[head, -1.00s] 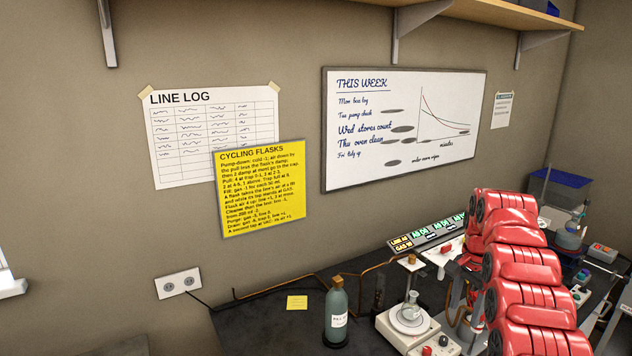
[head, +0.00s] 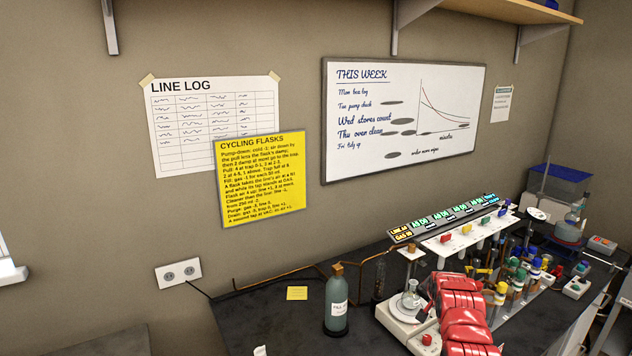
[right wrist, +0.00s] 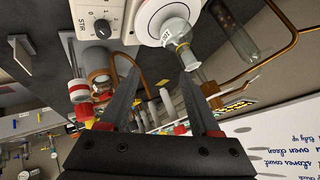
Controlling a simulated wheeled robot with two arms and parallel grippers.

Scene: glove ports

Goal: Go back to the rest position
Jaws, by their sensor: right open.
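My right gripper (right wrist: 160,85) shows in the right wrist view with its two dark fingers spread apart and nothing between them. A small glass flask (right wrist: 177,38) on the white stirrer (right wrist: 108,22) appears beyond the right-hand fingertip; I cannot tell the gap. In the head view my red right arm comes in from the bottom, low in front of the rack of coloured taps, beside the stirrer (head: 392,318) and its flask (head: 409,300). The arm hides part of the bench, and its fingers are not clear there. My left gripper is not in view.
A grey-green bottle (head: 336,305) stands left of the stirrer. A lit label strip (head: 440,220) runs above the coloured taps (head: 470,232), with several capped vessels (head: 520,272) below. A round flask (head: 570,228) stands at the back right. Dark bench left of the bottle is mostly clear.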

